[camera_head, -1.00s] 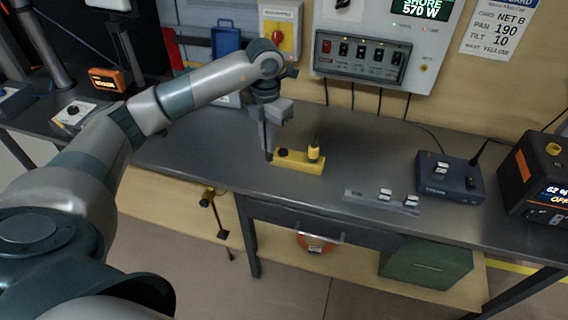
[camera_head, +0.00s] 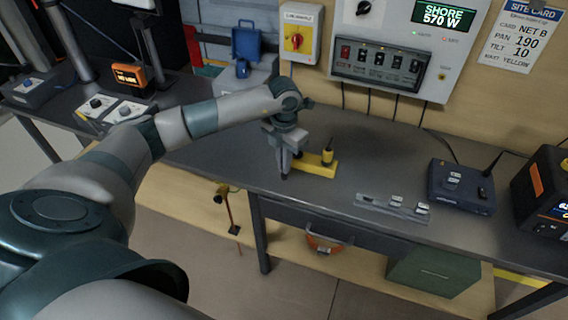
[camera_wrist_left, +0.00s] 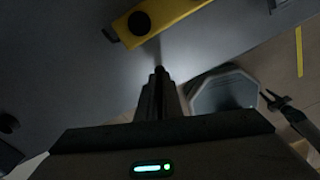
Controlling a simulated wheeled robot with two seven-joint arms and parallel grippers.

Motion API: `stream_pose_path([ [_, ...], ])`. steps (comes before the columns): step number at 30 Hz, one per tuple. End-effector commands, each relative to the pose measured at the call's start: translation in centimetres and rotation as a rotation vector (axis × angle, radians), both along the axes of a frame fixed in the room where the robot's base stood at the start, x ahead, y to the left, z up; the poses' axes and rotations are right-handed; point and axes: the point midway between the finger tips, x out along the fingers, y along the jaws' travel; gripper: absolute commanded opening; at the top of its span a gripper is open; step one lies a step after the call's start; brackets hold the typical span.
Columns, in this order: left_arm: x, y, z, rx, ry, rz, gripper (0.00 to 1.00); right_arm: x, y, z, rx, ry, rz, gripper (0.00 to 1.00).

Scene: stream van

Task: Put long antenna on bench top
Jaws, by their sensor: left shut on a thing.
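My left gripper (camera_head: 285,170) points down over the bench top (camera_head: 330,205), just in front of the left end of a yellow block (camera_head: 318,168). It is shut on a slim dark thing, which I take to be the long antenna (camera_wrist_left: 160,71); only its black tip shows between the fingers in the left wrist view. The fingers hide most of it. The tip is close to the bench top, but I cannot tell if it touches. The yellow block also shows in the left wrist view (camera_wrist_left: 172,20), apart from the tip.
A short yellow piece with a black stem (camera_head: 327,155) stands on the block. A grey strip with white-topped parts (camera_head: 375,206) lies to the right, then a blue-grey box (camera_head: 460,188) with a small antenna.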

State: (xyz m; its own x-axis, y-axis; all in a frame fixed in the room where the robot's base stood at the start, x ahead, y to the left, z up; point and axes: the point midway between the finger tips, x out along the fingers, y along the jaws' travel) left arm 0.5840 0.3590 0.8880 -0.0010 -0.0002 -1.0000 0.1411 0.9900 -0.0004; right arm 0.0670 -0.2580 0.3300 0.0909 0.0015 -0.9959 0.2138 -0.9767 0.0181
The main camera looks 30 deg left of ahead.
Motion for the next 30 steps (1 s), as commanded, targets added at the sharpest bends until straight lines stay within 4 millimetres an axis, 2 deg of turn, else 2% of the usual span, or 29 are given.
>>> stream_pose_path([
  [4,0.0,0.0,-1.2,0.000,0.001,0.000,0.00,0.0,0.0,0.6,0.000,0.000,0.000,0.31],
  [17,0.0,0.0,-1.8,0.000,-0.001,-0.001,0.00,0.0,0.0,0.0,0.000,0.000,0.000,0.31],
  [18,0.0,0.0,-1.6,0.000,-0.001,0.000,0.16,0.0,0.1,0.2,0.001,0.000,0.000,0.31],
  [19,0.0,0.0,-1.6,0.000,-0.001,0.000,0.23,0.0,0.1,0.2,0.001,-0.001,0.000,0.31],
  [20,0.0,0.0,-1.6,0.000,-0.001,0.000,0.25,0.0,0.1,0.2,0.001,-0.001,-0.001,0.31],
  [30,0.0,0.0,-1.5,0.000,-0.001,0.000,0.25,0.0,0.5,0.3,0.004,0.000,-0.002,0.31],
])
